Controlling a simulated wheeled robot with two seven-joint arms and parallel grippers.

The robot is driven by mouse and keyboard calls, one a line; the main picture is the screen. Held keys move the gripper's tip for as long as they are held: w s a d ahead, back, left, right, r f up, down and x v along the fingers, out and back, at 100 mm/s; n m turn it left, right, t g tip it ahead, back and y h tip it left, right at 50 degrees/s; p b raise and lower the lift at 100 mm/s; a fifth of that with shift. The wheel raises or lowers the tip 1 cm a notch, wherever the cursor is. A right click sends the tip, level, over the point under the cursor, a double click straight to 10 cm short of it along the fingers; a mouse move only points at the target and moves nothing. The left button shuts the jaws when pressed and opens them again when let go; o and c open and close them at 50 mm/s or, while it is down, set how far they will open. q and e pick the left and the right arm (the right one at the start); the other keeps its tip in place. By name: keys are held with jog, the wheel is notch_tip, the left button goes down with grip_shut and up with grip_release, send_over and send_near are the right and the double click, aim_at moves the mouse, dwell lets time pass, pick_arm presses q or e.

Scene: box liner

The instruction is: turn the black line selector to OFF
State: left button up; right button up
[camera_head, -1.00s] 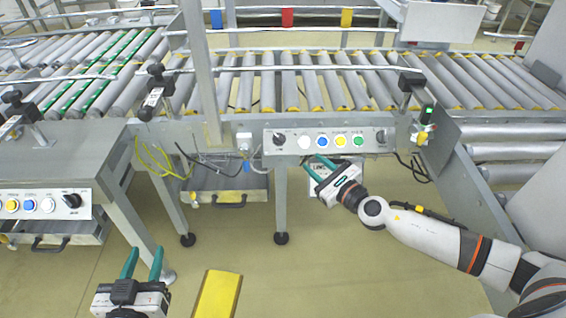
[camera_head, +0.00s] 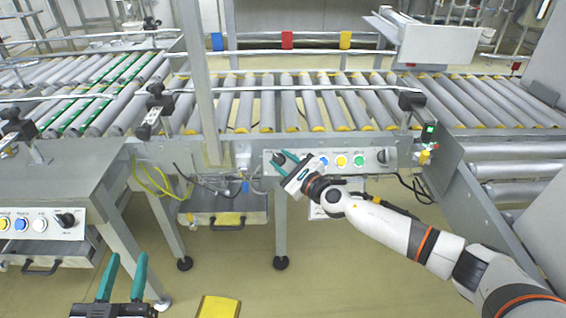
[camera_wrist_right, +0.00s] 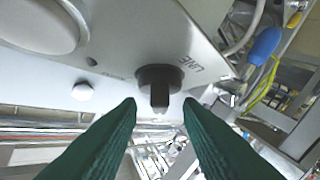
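The black line selector (camera_wrist_right: 160,84) is a dark knob on the pale control panel (camera_wrist_right: 215,50) in the right wrist view, with lettering ending in "LINE" beside it. In the head view it sits at the left end of the panel (camera_head: 376,170), partly beside the fingertips. My right gripper (camera_head: 283,161) is at that selector. In the right wrist view its two green fingers (camera_wrist_right: 158,108) are apart, one on each side of the knob's lower end, with gaps visible. I cannot read the knob's setting. My left gripper (camera_head: 124,262) is open and empty at the lower left.
Blue (camera_head: 322,161), yellow (camera_head: 341,161) and green (camera_head: 359,160) buttons sit along the panel, with another black knob (camera_head: 383,156) at its right end. A second panel (camera_head: 45,222) is at left. Roller conveyors run behind. A yellow block (camera_head: 219,307) is low in front.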

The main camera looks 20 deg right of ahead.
jog(key=shift+w, duration=0.1)
jog(key=shift+c, duration=0.5)
grip_shut()
